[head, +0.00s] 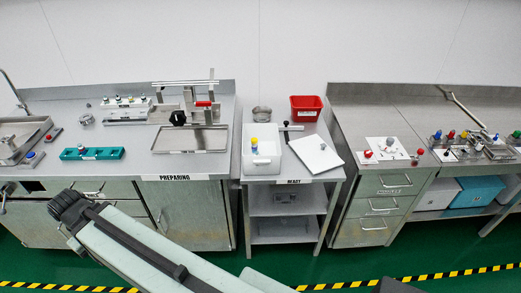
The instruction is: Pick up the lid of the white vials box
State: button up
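The white vials box (248,167) stands open on the small middle table marked READY. My pale arm crosses the lower left, well apart from the box and lid. I cannot make out my gripper in this view.
A red bin (306,108) and a round metal ring (262,113) stand behind the box. The left bench holds a metal tray (190,139) and a teal rack (92,154). The right bench holds several small capped items. Green floor is open in front of the middle table.

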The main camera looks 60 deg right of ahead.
aim_at(317, 156)
jog(key=u, duration=0.45)
jog(key=k, duration=1.45)
jog(key=z, duration=0.95)
jog(key=i, duration=0.5)
jog(key=u, duration=0.1)
